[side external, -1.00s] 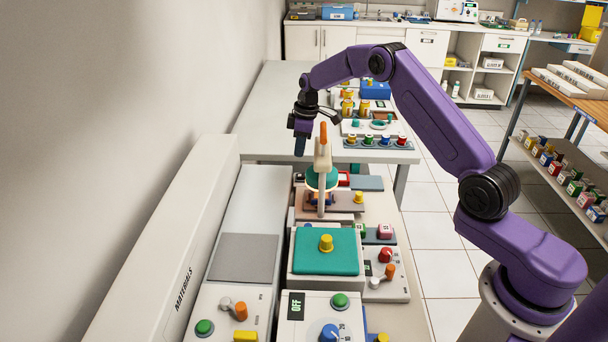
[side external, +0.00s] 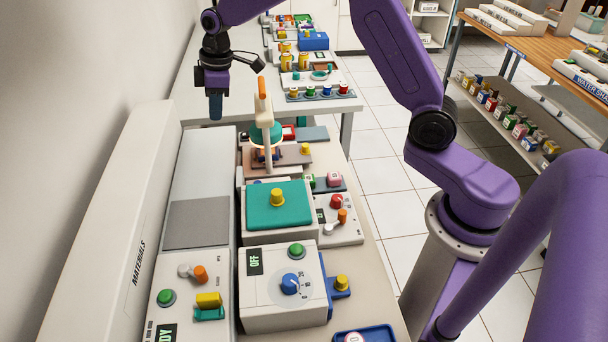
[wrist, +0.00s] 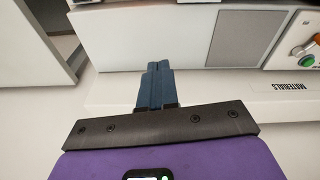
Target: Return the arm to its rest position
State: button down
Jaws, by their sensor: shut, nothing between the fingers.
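My gripper (side external: 216,106) hangs from my purple arm, fingers pointing down, above the far part of the white bench unit on the left. Its two dark blue fingers are together and hold nothing. In the wrist view the shut fingers (wrist: 155,85) point toward the white materials unit (wrist: 200,115). The gripper is apart from everything beneath it. The arm is raised and bent, its upper part cut off by the top of the side view.
An upright orange-tipped lever device (side external: 264,125) stands right of the gripper. Nearer are a teal-lidded box (side external: 293,212) and a white control box (side external: 262,307) reading OFF. The long materials unit (side external: 105,235) runs along the wall. A shelf of small bottles (side external: 500,125) stands right.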

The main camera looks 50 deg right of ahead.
jog(key=s+a+r+n+g, duration=0.1)
jog(key=s+a+r, duration=0.1)
jog(key=s, duration=0.8)
jog(key=s+a+r, duration=0.2)
jog(key=s, duration=0.9)
jog(key=s+d+f, duration=0.1)
jog(key=s+d, duration=0.2)
jog(key=s, duration=0.6)
jog(key=s+d+f+n, duration=0.1)
jog(key=s+d, duration=0.3)
jog(key=s, duration=0.6)
jog(key=shift+s+d+h, duration=0.2)
jog(key=shift+d+h, duration=0.05)
jog(key=shift+h, duration=0.15)
